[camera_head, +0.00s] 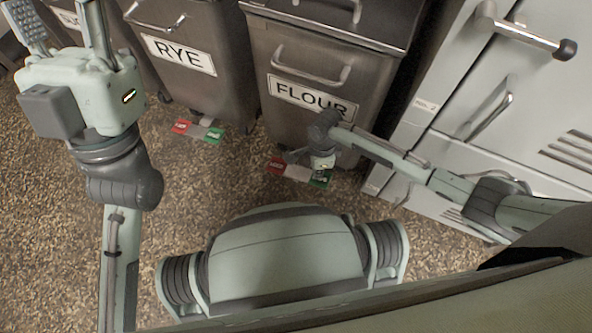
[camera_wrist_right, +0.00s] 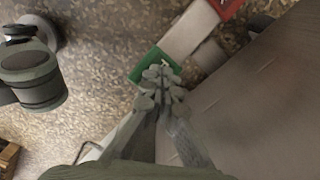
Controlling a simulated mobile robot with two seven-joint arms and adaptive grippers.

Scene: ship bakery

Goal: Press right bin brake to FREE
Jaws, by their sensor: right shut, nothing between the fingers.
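The right bin is the steel FLOUR bin (camera_head: 314,98). Its brake pedal at the floor has a red end (camera_head: 277,164), a pale middle and a green end (camera_head: 322,180). My right gripper (camera_head: 322,166) points down over the green end and partly hides it. In the right wrist view its shut, empty fingertips (camera_wrist_right: 160,82) overlap the green end (camera_wrist_right: 150,61); I cannot tell whether they touch it. The red end (camera_wrist_right: 228,6) is farther up there. My left gripper (camera_head: 64,22) is raised at the upper left, fingers apart and empty.
The RYE bin (camera_head: 185,55) stands left of the FLOUR bin, with its own red and green pedal (camera_head: 198,130). Pale cabinets (camera_head: 480,120) with protruding handles stand close on the right. Speckled floor (camera_head: 230,180) is open in front of the bins.

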